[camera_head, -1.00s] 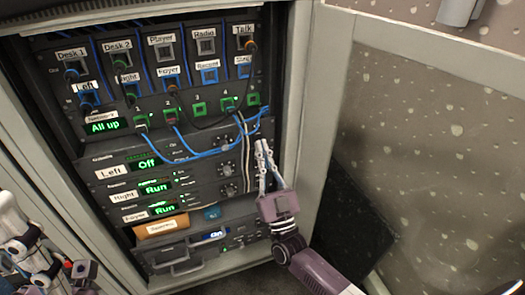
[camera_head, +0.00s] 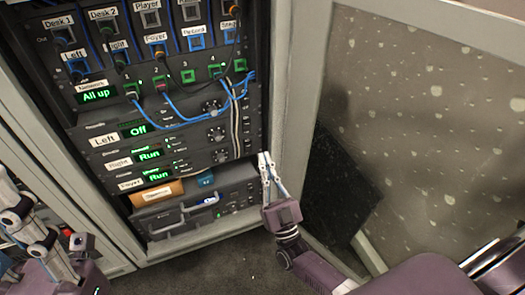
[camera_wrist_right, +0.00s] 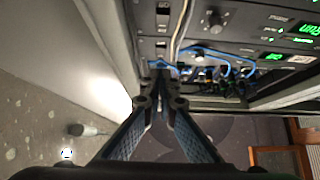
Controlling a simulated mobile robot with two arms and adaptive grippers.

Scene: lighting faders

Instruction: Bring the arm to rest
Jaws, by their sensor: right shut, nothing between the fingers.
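My right gripper (camera_head: 264,157) is shut and empty, its two pale fingers together and pointing up. It is in front of the right edge of the equipment rack (camera_head: 180,229), level with its lower units, and I see no clear contact. It also shows in the right wrist view (camera_wrist_right: 161,78), with the rack panels and cables beyond its fingertips. The purple forearm of my right arm (camera_head: 310,275) runs to the lower right. My left gripper (camera_head: 35,235) is at the lower left corner, partly cut off, and its finger opening cannot be told.
The rack holds labelled sockets with blue cables (camera_head: 190,122) and units with green displays (camera_head: 150,154). An orange-brown labelled box (camera_head: 157,192) sits low in it. An open cabinet door (camera_head: 410,110) stands to the right. Dark floor (camera_head: 215,275) lies below.

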